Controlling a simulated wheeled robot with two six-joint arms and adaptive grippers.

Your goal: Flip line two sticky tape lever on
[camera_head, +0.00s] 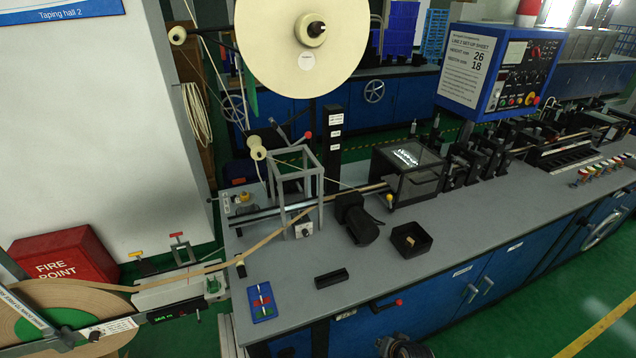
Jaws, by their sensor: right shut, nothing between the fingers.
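I cannot tell for sure which part is the sticky tape lever. A small blue plate (263,301) with a pale upright lever and red and green marks lies at the near left corner of the grey bench (300,268). A rotary switch on a white plate (303,230) sits below the grey frame. A red-tipped lever (307,136) stands behind that frame. My right gripper (402,347) is at the bottom edge, below the bench's front edge, partly cut off. It is shut and empty, apart from all of these. My left gripper is not in view.
A large cream tape reel (303,40) hangs above the bench. A tan strip runs from the wood-coloured roll (70,300) to the grey frame (296,172). A black block (331,278), an open black box (411,240) and a black motor (357,218) stand on the bench.

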